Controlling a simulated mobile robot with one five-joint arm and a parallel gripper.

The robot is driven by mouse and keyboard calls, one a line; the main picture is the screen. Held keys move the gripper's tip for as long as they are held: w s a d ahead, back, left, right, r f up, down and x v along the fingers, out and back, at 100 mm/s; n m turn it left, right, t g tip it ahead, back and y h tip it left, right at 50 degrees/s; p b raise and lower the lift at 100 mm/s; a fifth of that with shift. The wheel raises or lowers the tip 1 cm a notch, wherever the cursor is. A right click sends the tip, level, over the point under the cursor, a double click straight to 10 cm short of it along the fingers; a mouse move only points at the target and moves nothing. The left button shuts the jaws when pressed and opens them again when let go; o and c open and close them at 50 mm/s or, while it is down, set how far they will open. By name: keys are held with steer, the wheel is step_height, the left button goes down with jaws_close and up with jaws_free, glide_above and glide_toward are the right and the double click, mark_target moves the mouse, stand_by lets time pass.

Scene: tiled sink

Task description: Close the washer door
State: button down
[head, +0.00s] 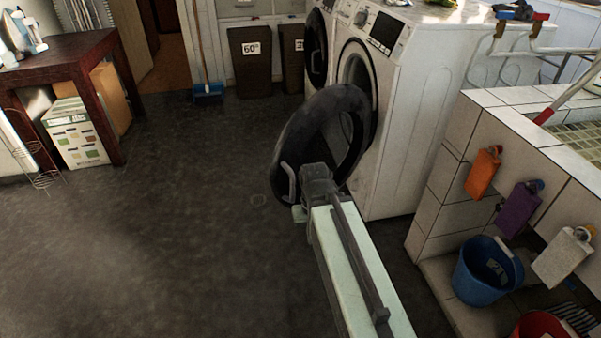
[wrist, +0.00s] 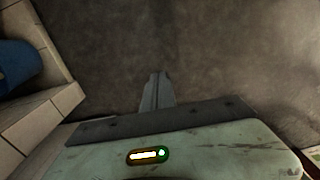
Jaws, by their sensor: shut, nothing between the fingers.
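The washer (head: 415,120) is white and stands at centre right in the head view. Its round black door (head: 300,125) hangs wide open, swung out from the front toward the left. A pale curved handle (head: 288,182) shows at the door's lower left edge. My arm reaches up from the bottom, and its dark end overlaps the lower part of the door in the picture. My gripper (wrist: 157,82) is shut and empty in the wrist view, with floor beyond its tips. The fingers are hidden in the head view, so I cannot tell whether they touch the door.
A second washer (head: 318,45) stands behind the first. A tiled sink wall (head: 455,190) with hanging bottles, a blue bucket (head: 487,270) and a red bucket (head: 541,327) are at right. Bins (head: 252,78) stand at the back.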

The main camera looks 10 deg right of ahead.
steer(key=w+d+r+m+t+y+b, duration=0.1)
steer(key=w+d+r+m+t+y, duration=0.2)
steer(key=d+r+y, duration=0.4)
steer(key=w+d+r+m+t+y, duration=0.2)
steer(key=w+d+r+t+y, duration=0.15)
steer(key=d+r+y, duration=0.4)
steer(key=w+a+f+h+b, duration=0.1)
steer(key=w+a, duration=0.1)
steer(key=a, duration=0.5)
steer(key=w+a+f+b, duration=0.1)
steer(key=w+a+b, duration=0.1)
steer(key=a, duration=0.5)
steer(key=shift+w+h, duration=0.35)
steer(key=shift+w, duration=0.4)
steer(key=shift+f, duration=0.1)
